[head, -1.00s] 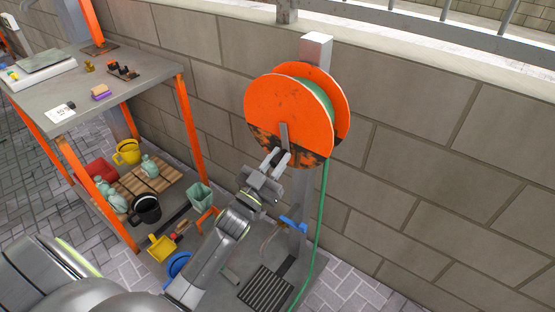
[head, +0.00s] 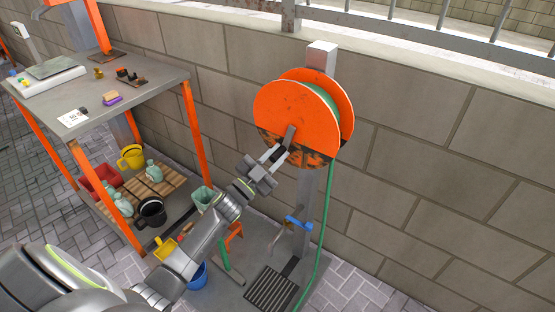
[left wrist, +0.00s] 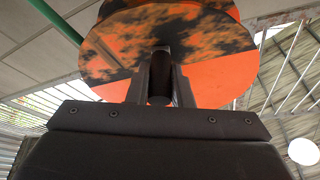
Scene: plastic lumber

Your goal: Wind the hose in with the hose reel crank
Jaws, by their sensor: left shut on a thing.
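The orange hose reel (head: 290,105), with a dark worn patch on its lower face, stands on a grey post against the block wall. The green hose (head: 323,235) hangs from its right side to the ground. The grey crank arm (head: 289,136) on the front disc slants down to the left. My left gripper (head: 273,155) is at the crank's lower end, shut on the crank handle. In the left wrist view the dark round handle (left wrist: 160,78) sits between the two fingers, with the reel disc (left wrist: 215,60) close behind. My right gripper is not in view.
A workbench (head: 150,85) with orange legs stands at the left, with a scale and small items on top. Its lower shelf holds pots and bottles. A blue bucket (head: 197,275) and a floor grate (head: 270,288) lie below my arm. A blue tap handle (head: 298,223) is on the post.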

